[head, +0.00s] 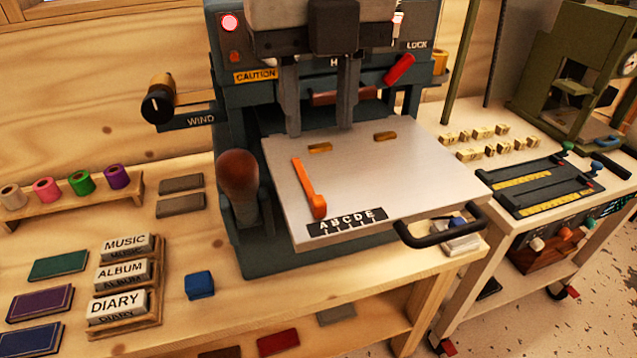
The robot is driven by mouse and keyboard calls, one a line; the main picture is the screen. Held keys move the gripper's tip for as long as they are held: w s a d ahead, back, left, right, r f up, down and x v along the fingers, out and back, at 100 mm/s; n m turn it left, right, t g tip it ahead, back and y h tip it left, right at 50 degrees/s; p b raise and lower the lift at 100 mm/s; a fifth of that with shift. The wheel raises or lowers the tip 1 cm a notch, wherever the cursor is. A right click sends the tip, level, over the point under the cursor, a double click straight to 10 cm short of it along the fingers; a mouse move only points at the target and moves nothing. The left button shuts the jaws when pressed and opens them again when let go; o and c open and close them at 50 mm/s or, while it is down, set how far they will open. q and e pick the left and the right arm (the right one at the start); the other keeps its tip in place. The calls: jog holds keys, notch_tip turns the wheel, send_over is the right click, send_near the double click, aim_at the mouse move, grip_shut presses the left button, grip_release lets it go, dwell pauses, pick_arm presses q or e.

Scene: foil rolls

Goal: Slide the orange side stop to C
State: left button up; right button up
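The orange side stop (309,188) lies on the left part of the silver plate (410,180) of the press. Its wider near end is beside the A end of the black letter scale (346,221), which reads A to E; C is in the middle, to the right of the stop. My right gripper (319,130) points down over the back of the plate, beyond the stop. Its two grey fingers are spread apart with nothing between them. I cannot tell whether the fingertips touch the plate. My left gripper is not in view.
A lever with a brown knob (238,175) stands left of the plate, and a black handle (440,232) juts from its front right. Two brass pieces (320,148) lie on the plate's back part. A red lever (400,68) is at the upper right. The plate's middle is clear.

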aim_at(319, 199)
notch_tip(319, 199, down, 11)
jog(key=shift+r+p, duration=0.1)
jog(key=shift+p, duration=0.7)
grip_shut()
